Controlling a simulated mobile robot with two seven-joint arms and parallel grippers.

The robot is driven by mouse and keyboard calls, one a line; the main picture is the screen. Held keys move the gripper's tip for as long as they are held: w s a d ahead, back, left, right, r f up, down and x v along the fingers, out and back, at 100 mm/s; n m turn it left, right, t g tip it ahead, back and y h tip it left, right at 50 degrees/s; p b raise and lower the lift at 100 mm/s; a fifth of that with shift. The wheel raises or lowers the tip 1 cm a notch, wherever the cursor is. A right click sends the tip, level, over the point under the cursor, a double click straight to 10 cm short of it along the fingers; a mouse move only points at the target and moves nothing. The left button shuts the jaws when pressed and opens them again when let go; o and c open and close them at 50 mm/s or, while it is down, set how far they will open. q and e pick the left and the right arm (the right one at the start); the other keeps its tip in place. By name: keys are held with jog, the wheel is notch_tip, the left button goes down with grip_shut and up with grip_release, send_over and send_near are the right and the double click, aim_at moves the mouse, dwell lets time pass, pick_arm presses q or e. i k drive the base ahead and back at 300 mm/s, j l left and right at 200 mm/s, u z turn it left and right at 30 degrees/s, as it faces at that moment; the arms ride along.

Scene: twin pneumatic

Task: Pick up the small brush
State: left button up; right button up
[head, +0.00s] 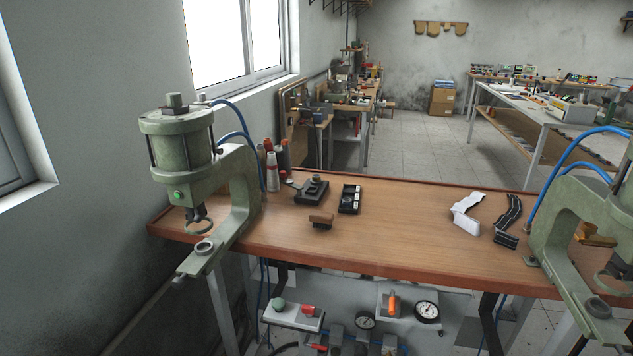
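A small brush (320,218), with a brown wooden top and a dark underside, sits on the wooden workbench (400,248) near its front edge, left of the middle. It looks bristle side down. Nothing covers it. Neither of my grippers shows in the head view.
A green pneumatic press (178,143) stands at the bench's left end, another (575,225) at its right end. Behind the brush are a black device (312,191), a black box with pale buttons (349,199) and several bottles (272,170). A white strap (466,218) and black strap (509,215) lie right; bench centre is clear.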

aim_at(322, 220)
jog(key=i+l+z, duration=0.1)
jog(key=l+z, duration=0.15)
jog(key=l, duration=1.6)
